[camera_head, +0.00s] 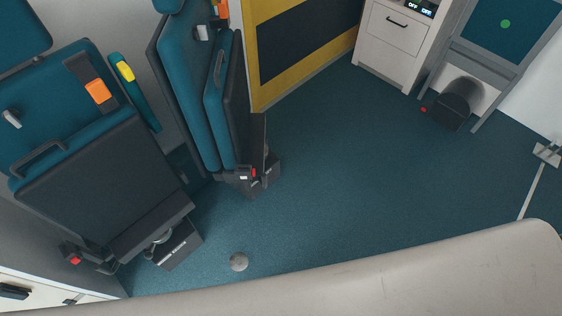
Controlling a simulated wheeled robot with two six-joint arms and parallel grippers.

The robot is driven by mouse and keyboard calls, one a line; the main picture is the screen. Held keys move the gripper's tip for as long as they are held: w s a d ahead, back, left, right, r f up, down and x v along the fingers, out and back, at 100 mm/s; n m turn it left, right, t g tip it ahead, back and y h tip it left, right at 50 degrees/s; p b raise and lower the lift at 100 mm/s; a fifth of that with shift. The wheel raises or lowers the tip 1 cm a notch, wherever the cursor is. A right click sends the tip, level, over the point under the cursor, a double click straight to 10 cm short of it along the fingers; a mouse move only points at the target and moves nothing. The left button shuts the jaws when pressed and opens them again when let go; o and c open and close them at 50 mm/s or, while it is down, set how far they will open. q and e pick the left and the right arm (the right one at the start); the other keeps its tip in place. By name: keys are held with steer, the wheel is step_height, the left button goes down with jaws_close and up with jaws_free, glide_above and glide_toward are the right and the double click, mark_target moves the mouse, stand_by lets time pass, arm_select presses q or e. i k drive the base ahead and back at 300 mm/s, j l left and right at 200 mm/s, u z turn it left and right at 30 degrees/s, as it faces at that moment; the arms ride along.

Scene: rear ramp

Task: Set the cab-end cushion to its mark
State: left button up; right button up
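Two teal folding seats stand at the left. The near seat has a teal back (45,110) with an orange buckle, and a dark grey cushion panel (85,185) with a handle, tilted upward. The second seat (190,90) is seen nearly edge-on, and its cushion (222,105) is folded up close against its back. I cannot tell from this view which cushion is the cab-end one. No mark on a cushion or seat can be made out for certain. Neither of my grippers is in view.
Black seat bases (178,245) with red tabs stand on the blue floor (330,180). A white cabinet (395,42), a yellow panel (253,60) and a framed teal panel (490,30) stand behind. The middle floor is clear.

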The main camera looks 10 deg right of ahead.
mark_target(227, 101)
steer(key=i+l+u, duration=0.2)
steer(key=l, duration=0.3)
steer(key=l+u, duration=0.25)
steer(key=l, duration=0.25)
steer(key=i+l+u, duration=0.2)
steer(key=l, duration=0.35)
steer(key=k, duration=0.1)
